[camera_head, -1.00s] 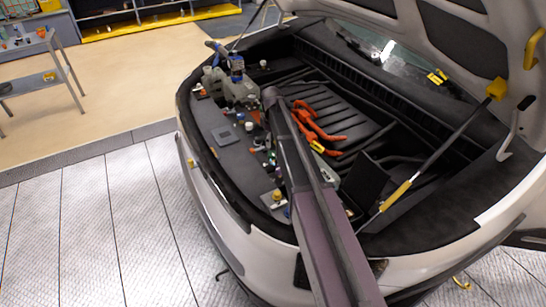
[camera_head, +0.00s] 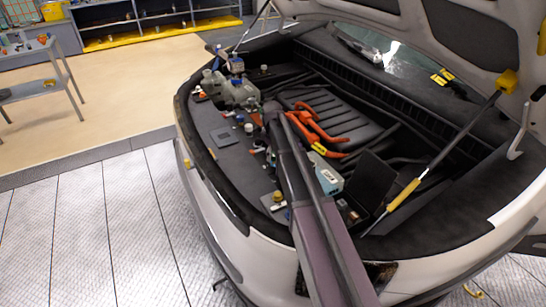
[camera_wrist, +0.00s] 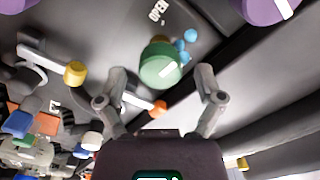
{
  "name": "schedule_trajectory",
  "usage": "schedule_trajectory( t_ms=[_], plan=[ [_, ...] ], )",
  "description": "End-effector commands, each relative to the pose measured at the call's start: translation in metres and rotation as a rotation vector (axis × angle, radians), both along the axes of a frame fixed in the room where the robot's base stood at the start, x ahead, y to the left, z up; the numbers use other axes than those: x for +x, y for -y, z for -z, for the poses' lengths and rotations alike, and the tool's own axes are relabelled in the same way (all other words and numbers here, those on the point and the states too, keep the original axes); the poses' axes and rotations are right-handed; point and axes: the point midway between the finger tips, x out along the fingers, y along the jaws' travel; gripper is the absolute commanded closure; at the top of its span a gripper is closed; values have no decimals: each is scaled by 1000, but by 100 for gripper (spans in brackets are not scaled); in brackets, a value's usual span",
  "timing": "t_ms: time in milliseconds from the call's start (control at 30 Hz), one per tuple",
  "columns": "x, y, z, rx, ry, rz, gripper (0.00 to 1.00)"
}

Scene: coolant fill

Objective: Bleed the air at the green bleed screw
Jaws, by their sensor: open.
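The green bleed screw (camera_wrist: 160,64), a round green knob with a white mark, shows in the wrist view beside the printed word OPEN (camera_wrist: 158,10). A small blue knobbed part (camera_wrist: 185,44) sits just beside it. My gripper (camera_wrist: 161,76) is open, with one finger on each side of the screw's lower edge in the picture. No contact shows, and I cannot tell the gap in depth. In the head view my arm hides the screw and the gripper's fingers.
Yellow (camera_wrist: 75,73) and orange (camera_wrist: 158,108) knobs lie close to the fingers. Purple caps (camera_wrist: 266,10) show at the top corners. In the head view, orange cables (camera_head: 312,125) lie right of my arm, and a prop (camera_head: 420,178) holds the hood up.

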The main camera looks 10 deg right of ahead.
Motion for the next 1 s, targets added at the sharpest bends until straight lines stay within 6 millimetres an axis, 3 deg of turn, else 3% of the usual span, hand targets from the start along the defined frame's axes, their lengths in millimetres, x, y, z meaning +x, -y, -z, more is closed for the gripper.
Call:
schedule_trajectory(
  t_ms=[400, 600, 700, 1000],
  plan=[
    [0, 1, 2, 0, 0, 1, 13],
    [0, 1, 2, 0, 0, 1, 73],
    [0, 1, 2, 0, 0, 1, 95],
    [0, 1, 2, 0, 0, 16, 95]
  ],
)
